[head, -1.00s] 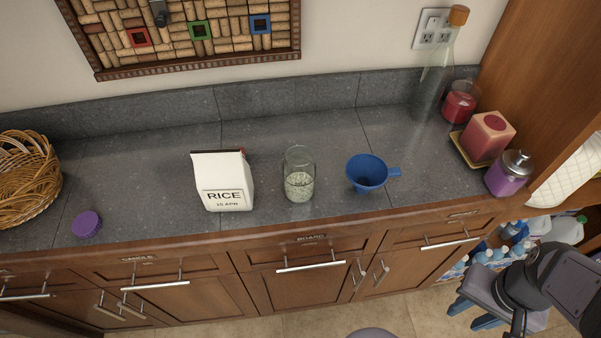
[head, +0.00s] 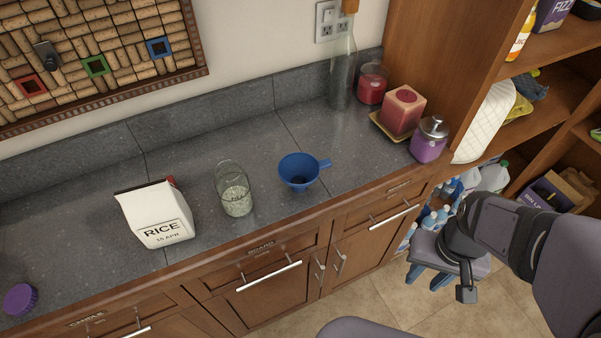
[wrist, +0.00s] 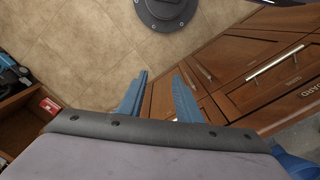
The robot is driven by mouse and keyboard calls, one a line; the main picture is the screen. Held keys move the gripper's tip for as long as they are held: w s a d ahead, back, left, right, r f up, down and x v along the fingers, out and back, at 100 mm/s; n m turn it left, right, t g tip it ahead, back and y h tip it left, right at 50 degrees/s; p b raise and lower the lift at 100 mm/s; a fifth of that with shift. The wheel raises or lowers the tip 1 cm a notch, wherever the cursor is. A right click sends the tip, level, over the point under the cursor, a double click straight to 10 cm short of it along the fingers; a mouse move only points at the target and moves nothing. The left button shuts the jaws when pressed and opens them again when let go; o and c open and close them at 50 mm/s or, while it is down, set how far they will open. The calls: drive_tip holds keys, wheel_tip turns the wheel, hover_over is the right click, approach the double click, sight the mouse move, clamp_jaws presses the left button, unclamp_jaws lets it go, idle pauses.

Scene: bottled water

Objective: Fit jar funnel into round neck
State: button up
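The blue jar funnel (head: 299,170) stands mouth up on the grey counter, with its handle tab pointing right. A clear glass jar (head: 235,188) with pale grains in its lower part stands upright just left of the funnel, apart from it. It looks open at the top. My gripper (head: 428,274) is low in front of the cabinets, right of and below the funnel. In the wrist view its two blue fingers (wrist: 158,100) are spread with nothing between them. The funnel's spout is mostly hidden beneath its bowl.
A rice carton (head: 156,213) stands left of the jar and a purple lid (head: 20,299) lies far left. Counter around the funnel is clear.

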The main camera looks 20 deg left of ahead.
idle(0.3)
drive_tip(key=shift+o, duration=1.2)
